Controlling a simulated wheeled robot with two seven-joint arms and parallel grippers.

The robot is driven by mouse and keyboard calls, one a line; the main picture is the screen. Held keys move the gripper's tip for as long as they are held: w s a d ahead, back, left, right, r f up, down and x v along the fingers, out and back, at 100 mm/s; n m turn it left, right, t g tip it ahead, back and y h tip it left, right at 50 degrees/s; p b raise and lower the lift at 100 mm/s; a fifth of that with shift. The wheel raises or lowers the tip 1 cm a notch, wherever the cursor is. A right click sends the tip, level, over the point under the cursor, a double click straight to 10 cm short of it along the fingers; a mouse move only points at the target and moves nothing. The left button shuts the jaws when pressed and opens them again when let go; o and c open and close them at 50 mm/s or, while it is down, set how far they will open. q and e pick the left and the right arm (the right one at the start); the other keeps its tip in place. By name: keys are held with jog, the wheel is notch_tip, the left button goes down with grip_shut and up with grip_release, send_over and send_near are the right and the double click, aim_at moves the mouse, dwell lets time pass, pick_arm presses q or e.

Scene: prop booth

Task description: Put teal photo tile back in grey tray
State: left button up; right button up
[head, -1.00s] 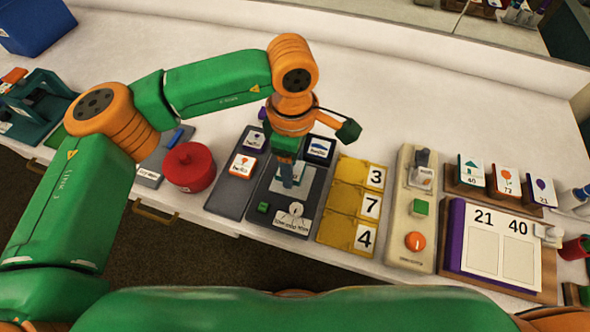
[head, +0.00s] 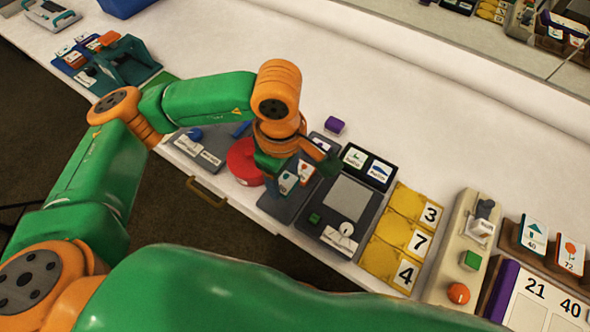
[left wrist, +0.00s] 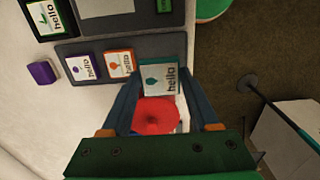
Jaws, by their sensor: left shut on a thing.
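The teal photo tile (left wrist: 161,79) is between the fingertips of my left gripper (left wrist: 163,75), which is shut on it. In the head view the teal tile (head: 288,183) shows just below the left gripper (head: 284,172), over the left part of the grey tray (head: 272,208). The grey tray also shows in the left wrist view (left wrist: 143,45), with a purple tile (left wrist: 82,67) and an orange tile (left wrist: 119,64) in it. I cannot tell whether the teal tile touches the tray. My right gripper is not in view.
A red round container (head: 240,162) stands close left of the tray. A machine with a bare grey screen (head: 347,197) stands right of it, beside yellow number racks (head: 400,235). A purple block (head: 334,125) lies behind the tray.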

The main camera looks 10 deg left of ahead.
pick_arm(q)
jog(key=shift+w+a+f, duration=0.1)
jog(key=shift+a+f, duration=0.25)
jog(key=shift+a, duration=0.05)
jog(key=shift+s+d+f+b, duration=0.2)
jog(key=shift+d+f+b, duration=0.1)
jog(key=shift+f+b, duration=0.25)
notch_tip(320, 180, down, 5)
jog(key=b, duration=0.3)
jog(key=shift+b, duration=0.35)
jog(key=shift+d+r, duration=0.1)
jog(key=shift+r, duration=0.05)
jog(key=o, duration=1.4)
